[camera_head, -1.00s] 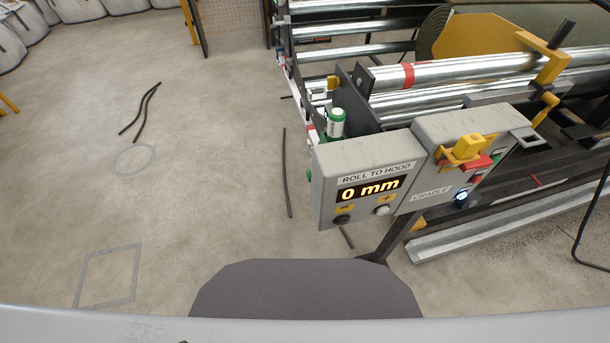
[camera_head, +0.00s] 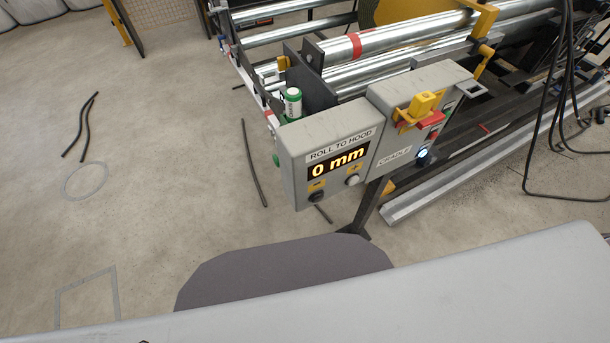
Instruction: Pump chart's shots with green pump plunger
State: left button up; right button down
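A small white and green cylinder (camera_head: 292,103) stands upright behind the left end of the control box; I cannot tell whether it is the green pump plunger. A green knob-like part (camera_head: 276,160) shows at the left side of the box. The grey control box (camera_head: 292,150) is labelled "ROLL TO HOOD" and reads "0 mm". No chart shows. Neither of my grippers is in view.
The neighbouring "CRADLE" box (camera_head: 385,95) carries a yellow and red switch (camera_head: 421,110) and a lit button (camera_head: 422,153). Metal rollers (camera_head: 400,50) lie behind. Black cables (camera_head: 555,110) hang at right. Open concrete floor (camera_head: 150,200) lies at left, with dark strips (camera_head: 80,128) on it.

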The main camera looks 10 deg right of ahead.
aim_at(276, 159)
jog(key=j+z, duration=0.25)
jog(key=j, duration=0.2)
jog(key=k+j+z, duration=0.25)
jog(key=j, duration=0.15)
jog(key=j+z, duration=0.2)
jog(key=j, duration=0.25)
jog(key=k+j+z, duration=0.5)
jog(key=j, duration=0.2)
jog(key=k+j+z, duration=0.25)
jog(key=i+j, duration=0.1)
